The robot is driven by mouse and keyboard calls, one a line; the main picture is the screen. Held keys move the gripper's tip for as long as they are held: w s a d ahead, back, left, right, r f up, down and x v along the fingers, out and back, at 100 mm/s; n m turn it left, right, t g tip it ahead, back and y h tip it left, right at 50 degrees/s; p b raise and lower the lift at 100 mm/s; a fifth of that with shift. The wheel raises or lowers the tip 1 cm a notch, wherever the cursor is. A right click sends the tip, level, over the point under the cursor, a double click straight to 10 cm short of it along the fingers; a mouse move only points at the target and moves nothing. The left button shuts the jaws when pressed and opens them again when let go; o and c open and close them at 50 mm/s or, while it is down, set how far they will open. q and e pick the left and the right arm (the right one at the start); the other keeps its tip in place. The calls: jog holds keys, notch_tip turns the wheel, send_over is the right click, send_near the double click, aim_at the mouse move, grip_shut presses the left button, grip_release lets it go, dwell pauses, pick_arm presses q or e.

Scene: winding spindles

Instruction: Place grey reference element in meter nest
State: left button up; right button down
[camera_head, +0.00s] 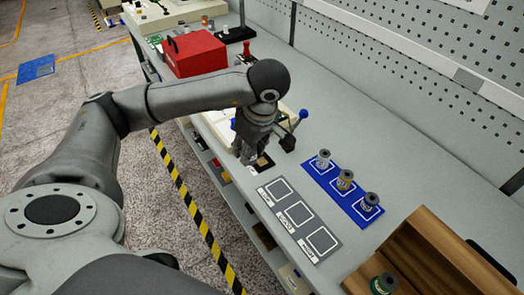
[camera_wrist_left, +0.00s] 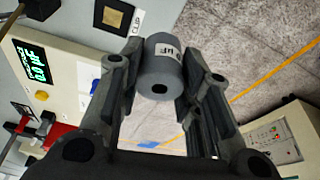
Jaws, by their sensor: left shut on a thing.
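My left gripper (camera_head: 247,153) reaches down at the front edge of the workbench, beside the beige meter (camera_head: 222,122). In the left wrist view, its fingers are shut on the grey reference element (camera_wrist_left: 165,68), a grey cylinder with a white label and a dark hole in its end. The element is hidden by the gripper in the head view. The meter's black display with green digits (camera_wrist_left: 32,67) shows at the left of the wrist view. I cannot make out the meter nest clearly. My right gripper is not in view.
A blue mat (camera_head: 331,183) holds three spindles on the bench. A grey mat (camera_head: 278,211) with three empty outlined squares lies nearer. A blue-knobbed lever (camera_head: 303,115) stands by the meter. A red box (camera_head: 194,53) is behind; a wooden box (camera_head: 425,250) is at lower right.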

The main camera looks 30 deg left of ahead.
pick_arm(q)
jog(key=w+f+p, duration=0.1)
jog(key=w+f, duration=0.1)
jog(key=w+a+f+p, duration=0.1)
jog(key=w+f, duration=0.1)
jog(key=w, duration=0.1)
jog(key=w+a+f+p, duration=0.1)
jog(key=w+f, duration=0.2)
jog(key=shift+w+a+f, duration=0.1)
jog(key=shift+w+f, duration=0.1)
jog(key=shift+w, duration=0.05)
notch_tip(320, 180, down, 3)
jog(key=shift+w+f+p, duration=0.1)
jog(key=shift+p, duration=0.35)
jog(key=shift+f, duration=0.25)
jog(key=o, duration=1)
jog(key=shift+r, duration=0.15)
